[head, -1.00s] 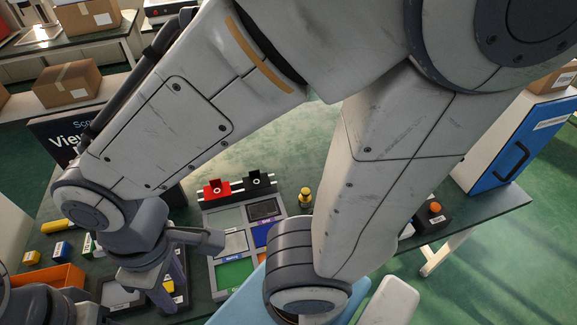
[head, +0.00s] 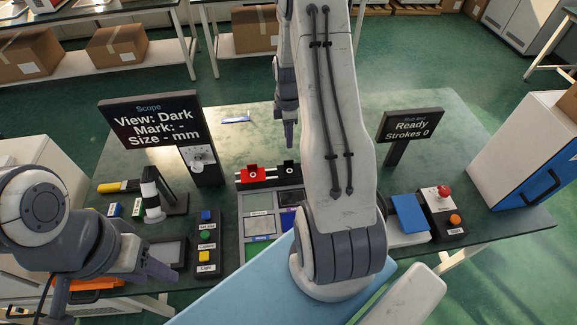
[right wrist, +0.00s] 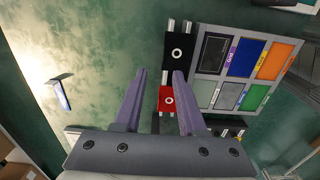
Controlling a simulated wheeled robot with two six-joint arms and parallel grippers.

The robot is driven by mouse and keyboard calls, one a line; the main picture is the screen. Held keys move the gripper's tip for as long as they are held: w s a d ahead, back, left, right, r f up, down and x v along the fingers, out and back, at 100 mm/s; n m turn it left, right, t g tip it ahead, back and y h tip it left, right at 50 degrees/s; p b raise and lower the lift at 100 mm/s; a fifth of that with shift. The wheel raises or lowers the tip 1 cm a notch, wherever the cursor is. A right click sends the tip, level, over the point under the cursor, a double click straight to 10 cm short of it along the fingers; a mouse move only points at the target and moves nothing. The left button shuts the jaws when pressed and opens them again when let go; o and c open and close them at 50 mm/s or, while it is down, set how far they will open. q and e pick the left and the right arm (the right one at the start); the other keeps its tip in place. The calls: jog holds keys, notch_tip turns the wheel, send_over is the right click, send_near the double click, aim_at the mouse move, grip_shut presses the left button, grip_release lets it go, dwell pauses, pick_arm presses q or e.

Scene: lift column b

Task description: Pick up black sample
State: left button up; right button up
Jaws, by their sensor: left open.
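A black block with a pale ring (head: 289,169) and a red block with a pale ring (head: 252,173) sit side by side on metal pins at the back edge of a grey sample tray (head: 240,221). In the right wrist view the black block (right wrist: 178,52) lies beyond the red block (right wrist: 167,100). A dark flat tile (right wrist: 213,54) lies in one tray compartment. My right gripper (right wrist: 160,73) is open and empty, with the red block between its fingers in the picture; contact cannot be told. It shows behind my arm (head: 289,135). My left gripper (head: 110,284) is open at the front left.
A scope display (head: 150,120) and a Ready display (head: 411,125) stand at the back. A button strip (head: 206,240) lies left of the tray. A blue-topped device (head: 409,215) and a red-button box (head: 442,210) stand right. The table behind the tray is mostly clear.

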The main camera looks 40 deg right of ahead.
send_near(290, 169)
jog(key=w+d+f, duration=0.1)
jog(key=w, duration=0.1)
notch_tip(290, 169, down, 5)
jog(key=p, duration=0.3)
jog(key=shift+r, duration=0.1)
jog(key=shift+f, duration=0.4)
grip_shut()
dwell(0.9)
